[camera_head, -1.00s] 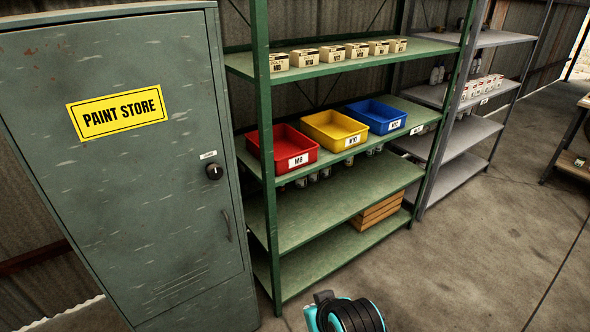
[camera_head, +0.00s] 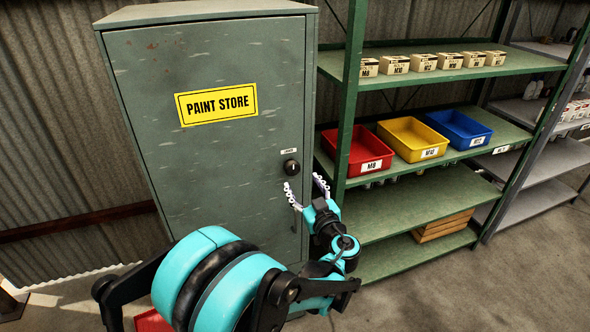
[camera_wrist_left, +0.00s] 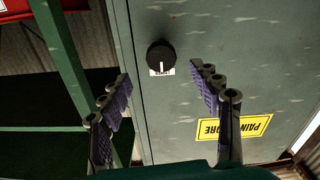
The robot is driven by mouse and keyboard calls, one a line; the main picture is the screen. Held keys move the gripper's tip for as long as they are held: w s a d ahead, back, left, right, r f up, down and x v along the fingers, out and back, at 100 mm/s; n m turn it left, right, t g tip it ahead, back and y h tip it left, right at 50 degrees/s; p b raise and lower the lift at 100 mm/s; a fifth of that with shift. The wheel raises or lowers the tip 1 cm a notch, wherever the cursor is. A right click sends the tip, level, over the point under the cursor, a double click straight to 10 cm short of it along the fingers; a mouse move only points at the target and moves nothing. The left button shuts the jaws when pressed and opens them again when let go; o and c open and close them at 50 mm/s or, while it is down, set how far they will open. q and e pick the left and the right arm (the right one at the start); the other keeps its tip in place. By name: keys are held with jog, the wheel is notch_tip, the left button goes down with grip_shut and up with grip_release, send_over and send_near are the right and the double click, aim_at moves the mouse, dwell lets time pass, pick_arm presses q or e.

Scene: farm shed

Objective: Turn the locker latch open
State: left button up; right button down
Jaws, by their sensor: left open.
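The grey-green locker (camera_head: 205,160) stands on the left in the head view, its door shut, with a yellow "PAINT STORE" sign (camera_head: 217,104). The round black latch knob (camera_head: 291,167) is near the door's right edge, with a white mark on its face and a small label above it. In the left wrist view the knob (camera_wrist_left: 161,56) appears upside down, ahead of the fingers and between their lines. My left gripper (camera_head: 306,184) is open and empty, just below the knob in the head view and apart from it. The door handle is partly hidden behind it. My right gripper does not show.
A green shelf rack (camera_head: 400,205) stands close on the locker's right. It carries red (camera_head: 357,150), yellow (camera_head: 413,138) and blue (camera_head: 460,129) bins, with small boxes above and a wooden crate (camera_head: 443,226) below. Open floor lies at the lower right.

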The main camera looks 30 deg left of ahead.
aim_at(293, 170)
pick_arm(q)
jog(key=b+x, duration=0.1)
jog(key=x, duration=0.5)
jog(key=shift+w+a+f+b, duration=0.1)
jog(key=shift+a+b, duration=0.15)
jog(key=shift+b, duration=0.15)
jog(key=shift+w+a, duration=0.3)
jog(key=shift+a, duration=0.05)
jog(key=c, duration=1.2)
